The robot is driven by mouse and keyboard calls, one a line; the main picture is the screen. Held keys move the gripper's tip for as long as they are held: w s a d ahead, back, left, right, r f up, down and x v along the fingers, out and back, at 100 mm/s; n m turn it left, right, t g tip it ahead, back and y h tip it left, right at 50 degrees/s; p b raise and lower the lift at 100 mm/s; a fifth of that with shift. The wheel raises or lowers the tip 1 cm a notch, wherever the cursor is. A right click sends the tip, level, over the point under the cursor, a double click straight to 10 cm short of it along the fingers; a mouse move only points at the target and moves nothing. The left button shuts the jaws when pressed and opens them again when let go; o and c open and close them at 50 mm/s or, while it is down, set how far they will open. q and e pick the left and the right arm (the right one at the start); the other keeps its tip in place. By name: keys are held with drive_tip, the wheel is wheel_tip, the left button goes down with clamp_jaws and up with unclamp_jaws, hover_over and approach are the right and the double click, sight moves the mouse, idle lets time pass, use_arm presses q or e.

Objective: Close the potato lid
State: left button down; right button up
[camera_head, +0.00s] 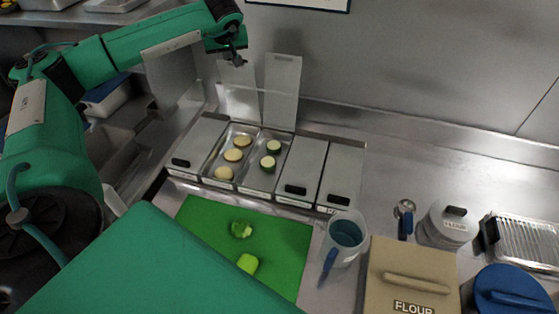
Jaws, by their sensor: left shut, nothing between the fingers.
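The potato compartment (220,180) of the steel counter unit holds several pale potato slices. Its lid (240,104) stands open and upright behind it. My left gripper (237,61) is shut and empty, near the top edge of that lid; I cannot tell whether it touches the lid. The compartment to the right holds green-rimmed slices (268,164), and its lid (282,90) also stands upright. My right gripper is not in view.
Shut lids cover the left compartment (198,143) and two right ones (302,166). In front lie a green board (290,240) with green vegetables, a jug (345,235) and a flour box (410,262). A ladle, canister and wire basket stand to the right.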

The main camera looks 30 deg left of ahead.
use_arm(q)
wheel_tip(320, 180, up, 8)
drive_tip(key=w+p, duration=0.1)
drive_tip(key=p, duration=0.5)
drive_tip(key=shift+w+f, duration=0.25)
drive_tip(key=shift+w, duration=0.15)
drive_tip(key=shift+a, duration=0.1)
idle(0.5)
